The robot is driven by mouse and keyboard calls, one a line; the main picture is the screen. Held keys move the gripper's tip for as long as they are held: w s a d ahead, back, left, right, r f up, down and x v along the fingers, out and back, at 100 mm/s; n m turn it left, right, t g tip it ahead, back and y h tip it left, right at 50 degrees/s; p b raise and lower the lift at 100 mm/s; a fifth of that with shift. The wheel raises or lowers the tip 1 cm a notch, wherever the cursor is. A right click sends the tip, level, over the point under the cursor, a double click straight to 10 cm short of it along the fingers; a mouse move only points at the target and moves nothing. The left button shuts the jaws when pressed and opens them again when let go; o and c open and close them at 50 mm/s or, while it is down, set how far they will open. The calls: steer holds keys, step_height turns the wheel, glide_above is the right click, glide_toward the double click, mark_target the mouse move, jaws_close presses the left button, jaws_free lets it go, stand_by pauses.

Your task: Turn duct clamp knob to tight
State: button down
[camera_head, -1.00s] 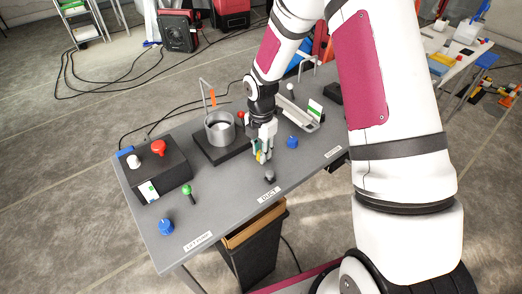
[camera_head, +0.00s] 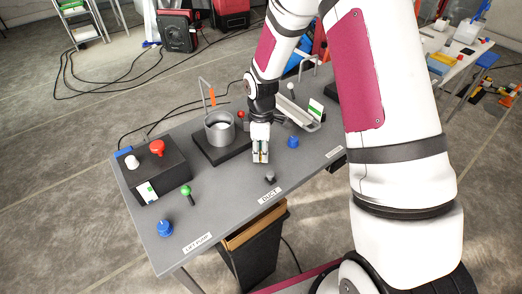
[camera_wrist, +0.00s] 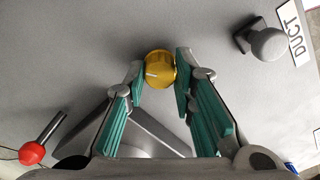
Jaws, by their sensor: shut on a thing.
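The duct clamp knob is a round yellow knob (camera_wrist: 160,69) with a small white line on its face, on the grey panel in the wrist view. My gripper (camera_wrist: 160,76) has its teal-padded fingers on both sides of it, shut on it at the fingertips. In the head view my gripper (camera_head: 261,160) points down at the table, behind the DUCT label (camera_head: 270,195); the fingers mostly hide the knob there. The DUCT label (camera_wrist: 295,32) also shows at the top right of the wrist view.
A grey round-headed post (camera_head: 270,178) stands near the front edge, and a blue knob (camera_head: 293,141) is to the right. A grey cup (camera_head: 219,128) on a black base stands left of my gripper. A black box (camera_head: 155,172) with a red knob is farther left.

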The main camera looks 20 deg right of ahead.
steer(key=m, duration=0.6)
steer(key=m+b, duration=0.1)
steer(key=m, duration=0.5)
steer(key=shift+m, duration=0.3)
steer(key=m, duration=0.6)
steer(key=shift+m, duration=0.3)
steer(key=m, duration=0.5)
steer(key=shift+p, duration=0.4)
steer(key=shift+d, duration=0.1)
steer(key=c, duration=1.3)
jaws_free()
steer(key=shift+c, duration=0.2)
step_height(320, 180, up, 12)
